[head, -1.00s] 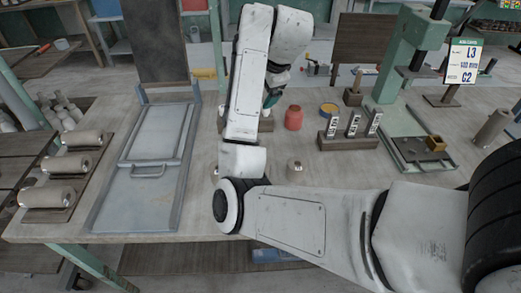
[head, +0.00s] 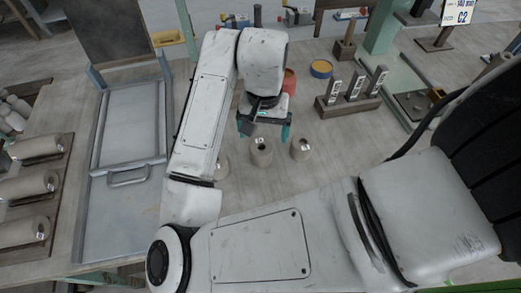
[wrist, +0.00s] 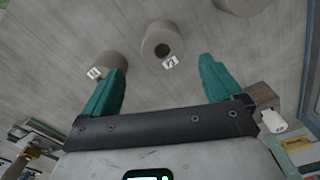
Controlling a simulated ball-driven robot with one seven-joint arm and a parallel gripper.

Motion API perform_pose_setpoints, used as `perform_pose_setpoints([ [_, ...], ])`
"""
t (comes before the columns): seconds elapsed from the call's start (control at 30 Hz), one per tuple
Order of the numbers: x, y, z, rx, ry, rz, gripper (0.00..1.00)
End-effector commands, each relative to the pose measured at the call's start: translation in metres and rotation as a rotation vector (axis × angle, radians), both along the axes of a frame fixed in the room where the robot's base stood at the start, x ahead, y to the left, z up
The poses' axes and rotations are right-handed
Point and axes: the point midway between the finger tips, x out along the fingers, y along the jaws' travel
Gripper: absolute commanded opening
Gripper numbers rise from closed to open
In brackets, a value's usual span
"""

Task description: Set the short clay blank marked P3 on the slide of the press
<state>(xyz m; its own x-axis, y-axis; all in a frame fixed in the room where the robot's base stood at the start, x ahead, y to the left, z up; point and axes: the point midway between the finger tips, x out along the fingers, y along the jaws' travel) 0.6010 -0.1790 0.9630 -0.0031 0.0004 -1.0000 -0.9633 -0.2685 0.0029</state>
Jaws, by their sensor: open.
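Several short clay blanks stand on the table below my gripper: a middle one (head: 261,153), a right one (head: 300,149) and a left one (head: 221,169) partly behind my arm. Their tags are too small to read, so I cannot tell which is P3. My gripper (head: 266,130) is open and empty above and just behind the middle blank. In the wrist view a blank (wrist: 160,40) with a hole in its top stands beyond the gap between the fingers (wrist: 163,78), and another (wrist: 122,62) is partly behind the left finger. The green press (head: 415,100) stands at the right; its slide is partly hidden.
A rack with several marked grey blocks (head: 347,104) stands between the blanks and the press. A grey framed board (head: 128,130) lies left. Bare table lies right of the blanks.

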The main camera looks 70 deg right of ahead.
Motion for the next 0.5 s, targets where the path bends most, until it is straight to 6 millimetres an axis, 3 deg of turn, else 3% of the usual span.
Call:
perform_pose_setpoints([
  [0.27, 0.001, 0.001, -0.021, 0.001, -0.001, 0.000, 0.93],
  [0.5, 0.004, 0.006, -0.054, 0.002, 0.000, 0.000, 0.93],
])
